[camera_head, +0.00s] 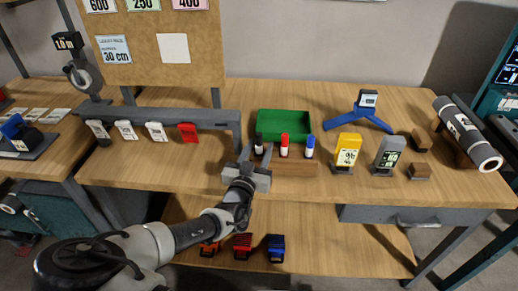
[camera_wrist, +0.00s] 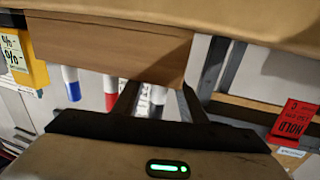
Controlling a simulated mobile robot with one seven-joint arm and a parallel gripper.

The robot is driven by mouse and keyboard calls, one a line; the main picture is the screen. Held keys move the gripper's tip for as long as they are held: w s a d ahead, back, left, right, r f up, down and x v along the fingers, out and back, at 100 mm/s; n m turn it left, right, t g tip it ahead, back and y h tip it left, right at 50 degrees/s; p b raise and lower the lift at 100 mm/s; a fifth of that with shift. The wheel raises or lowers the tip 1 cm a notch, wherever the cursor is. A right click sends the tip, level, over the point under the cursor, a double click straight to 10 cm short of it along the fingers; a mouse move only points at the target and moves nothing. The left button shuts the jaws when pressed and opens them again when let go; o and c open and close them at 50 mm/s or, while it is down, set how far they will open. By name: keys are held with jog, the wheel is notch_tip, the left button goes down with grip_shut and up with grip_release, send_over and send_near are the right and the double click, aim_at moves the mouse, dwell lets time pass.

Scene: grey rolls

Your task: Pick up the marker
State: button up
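A black-capped marker (camera_head: 258,144), a red-capped marker (camera_head: 284,146) and a blue-capped marker (camera_head: 309,147) stand upright in a row at a wooden block (camera_head: 294,168) near the bench's front edge. My gripper (camera_head: 257,152) is open, with its fingers at the black-capped marker. In the wrist view, which is upside down, the black-capped marker (camera_wrist: 157,98) shows between the two spread fingers, and I see no finger touching it. The red-capped marker (camera_wrist: 110,93) and blue-capped marker (camera_wrist: 71,84) are outside the fingers, to one side. The lower part of the black-capped marker is partly hidden.
A green tray (camera_head: 283,123) sits just behind the markers. A yellow tagged item (camera_head: 347,152) and a grey tagged item (camera_head: 389,154) stand to the right. A grey rail (camera_head: 170,115) with hanging tags, one red (camera_head: 188,132), is to the left.

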aim_at(259, 133)
grip_shut()
jog(key=shift+r, duration=0.1)
notch_tip(259, 133, up, 10)
jog(key=shift+f+p, duration=0.1)
jog(key=shift+p, duration=0.85)
